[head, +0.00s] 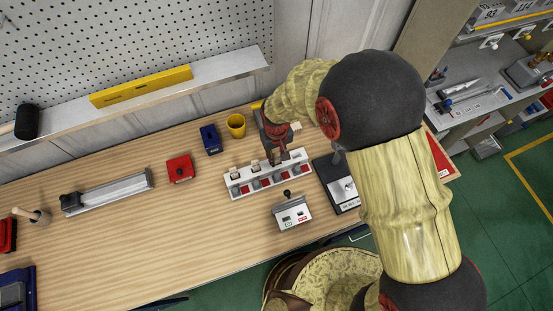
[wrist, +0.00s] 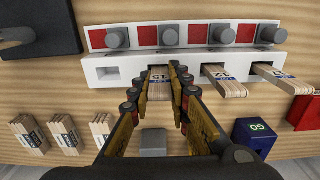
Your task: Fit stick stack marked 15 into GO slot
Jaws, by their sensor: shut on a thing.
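In the wrist view my gripper (wrist: 168,72) is shut on a light wooden stick stack (wrist: 159,92) with a white and blue label. The stack's far end is at a slot of a white wrapper block (wrist: 97,74); how deep it sits I cannot tell. Its label is partly hidden by the fingers and I cannot read its number. Two similar stacks, one (wrist: 226,82) beside it and one (wrist: 283,80) farther right, jut from other slots. The leftmost slot is empty. A blue box marked GO (wrist: 255,134) stands at the lower right. In the head view my gripper (head: 276,156) is over the white block (head: 262,185).
Several loose stacks lie at the lower left in the wrist view, one of them at the far left (wrist: 29,133).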

